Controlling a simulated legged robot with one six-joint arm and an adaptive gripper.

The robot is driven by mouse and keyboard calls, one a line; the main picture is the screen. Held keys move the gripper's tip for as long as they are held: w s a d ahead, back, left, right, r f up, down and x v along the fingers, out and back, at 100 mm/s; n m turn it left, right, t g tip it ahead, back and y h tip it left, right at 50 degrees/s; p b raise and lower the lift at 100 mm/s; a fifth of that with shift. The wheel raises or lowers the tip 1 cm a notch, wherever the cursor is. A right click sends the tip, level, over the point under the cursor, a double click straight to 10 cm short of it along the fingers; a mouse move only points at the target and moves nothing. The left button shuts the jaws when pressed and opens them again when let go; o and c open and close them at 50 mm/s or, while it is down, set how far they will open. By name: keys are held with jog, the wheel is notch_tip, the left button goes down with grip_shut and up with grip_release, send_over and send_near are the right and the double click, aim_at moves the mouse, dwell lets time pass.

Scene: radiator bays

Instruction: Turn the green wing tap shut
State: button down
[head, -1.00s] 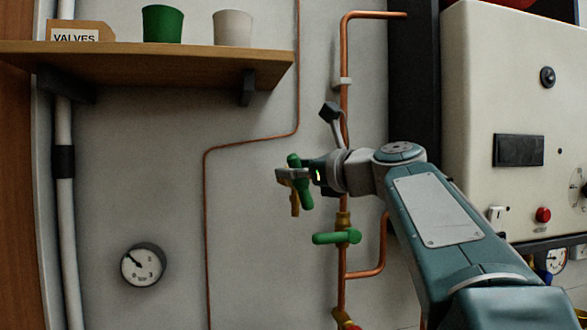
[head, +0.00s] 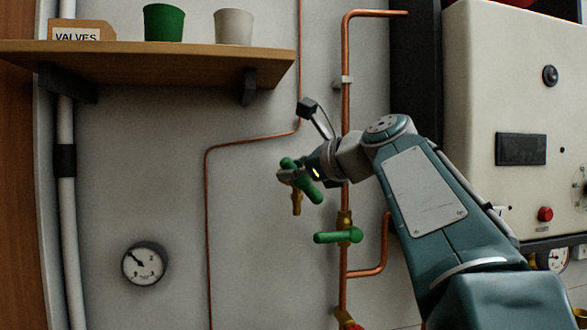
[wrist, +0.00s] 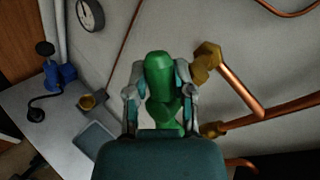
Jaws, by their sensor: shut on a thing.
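The green wing tap (head: 313,193) stands out in front of the wall, with a brass part (head: 297,203) hanging below it. Its wings slant from upper left to lower right in the head view. My gripper (head: 287,174) is shut on the green wing tap, coming from the right. In the wrist view the tap (wrist: 158,88) sits upright between the two fingers of my gripper (wrist: 160,95). The tap's mount is partly hidden by the gripper.
A second green handle (head: 336,237) sits on the copper pipe (head: 345,120) below and right of the gripper. A thin copper pipe (head: 208,230) runs left of it. A wooden shelf (head: 180,64) is above left, a gauge (head: 144,264) below left, and a cream boiler casing (head: 500,90) right.

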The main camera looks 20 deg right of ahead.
jog(key=n+g+h, duration=0.1)
jog(key=f+n+g+h, duration=0.1)
jog(key=n, duration=0.1)
jog(key=shift+w+a+n+h, duration=0.1)
jog(key=shift+a+n+h, duration=0.2)
jog(key=shift+a+h, duration=0.1)
jog(key=shift+a+f+n+g+h, duration=0.1)
jog(key=shift+f+n+g+h, duration=0.2)
jog(key=shift+n+h, duration=0.35)
jog(key=shift+f+n+g+h, duration=0.3)
jog(key=shift+n+h, duration=0.25)
jog(key=shift+h, duration=0.2)
jog(key=shift+f, duration=0.1)
jog(key=shift+c, duration=2.4)
grip_release()
jog(key=v, duration=1.1)
jog(key=shift+s+a+r, duration=0.15)
jog(key=shift+s+r, duration=0.1)
jog(key=shift+s, duration=0.1)
